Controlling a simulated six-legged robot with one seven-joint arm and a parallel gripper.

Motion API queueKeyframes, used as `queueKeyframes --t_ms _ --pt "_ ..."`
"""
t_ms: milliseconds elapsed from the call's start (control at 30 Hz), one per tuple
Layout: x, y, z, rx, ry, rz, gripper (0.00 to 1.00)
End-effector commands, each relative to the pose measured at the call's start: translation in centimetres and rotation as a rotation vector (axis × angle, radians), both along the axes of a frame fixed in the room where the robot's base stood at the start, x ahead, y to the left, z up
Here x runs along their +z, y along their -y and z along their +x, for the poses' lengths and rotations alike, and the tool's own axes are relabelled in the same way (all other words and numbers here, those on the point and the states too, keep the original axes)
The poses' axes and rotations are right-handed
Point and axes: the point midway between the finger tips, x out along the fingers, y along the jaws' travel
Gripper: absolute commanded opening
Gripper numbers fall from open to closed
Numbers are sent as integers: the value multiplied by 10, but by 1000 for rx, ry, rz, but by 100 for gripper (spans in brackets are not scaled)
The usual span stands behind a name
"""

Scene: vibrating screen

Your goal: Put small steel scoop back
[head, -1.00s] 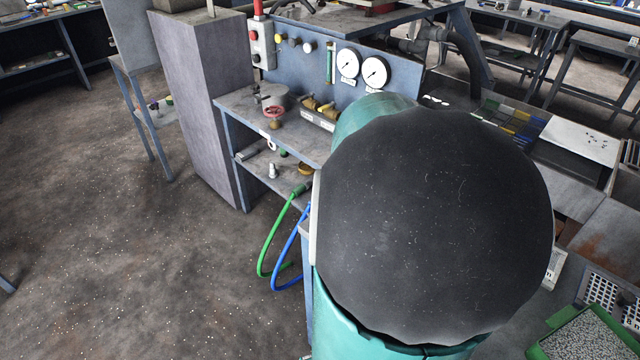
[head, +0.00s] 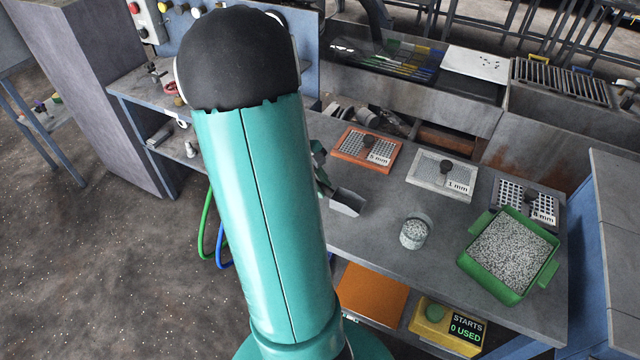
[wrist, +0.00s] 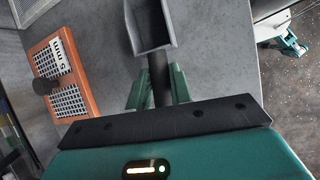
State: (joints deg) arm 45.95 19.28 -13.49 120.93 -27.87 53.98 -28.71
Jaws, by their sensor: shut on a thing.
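The small steel scoop (head: 347,201) shows just right of my arm in the head view, over the grey bench top. In the wrist view its open grey pan (wrist: 150,27) points away from me, and its dark handle runs back between my fingers. My gripper (wrist: 158,88) is shut on that handle. In the head view my gripper (head: 321,172) is mostly hidden behind my teal arm. The pan looks empty. I cannot tell whether the scoop touches the bench or hangs just above it.
An orange 5 mm screen (head: 366,149), a white 1 mm screen (head: 443,174) and another screen (head: 527,202) lie along the bench. A glass beaker of grains (head: 414,233) and a green tray of grains (head: 468,262) stand in front. Bench between is clear.

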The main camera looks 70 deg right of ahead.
Motion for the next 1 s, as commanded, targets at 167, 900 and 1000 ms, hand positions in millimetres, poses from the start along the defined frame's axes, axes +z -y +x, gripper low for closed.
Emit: queueKeyframes --t_ms 167,900,1000 --pt "-3 0 0 1 1 -1 0" --pt "3 0 3 2 1 -3 43" --pt "16 -1 10 3 2 -3 43"
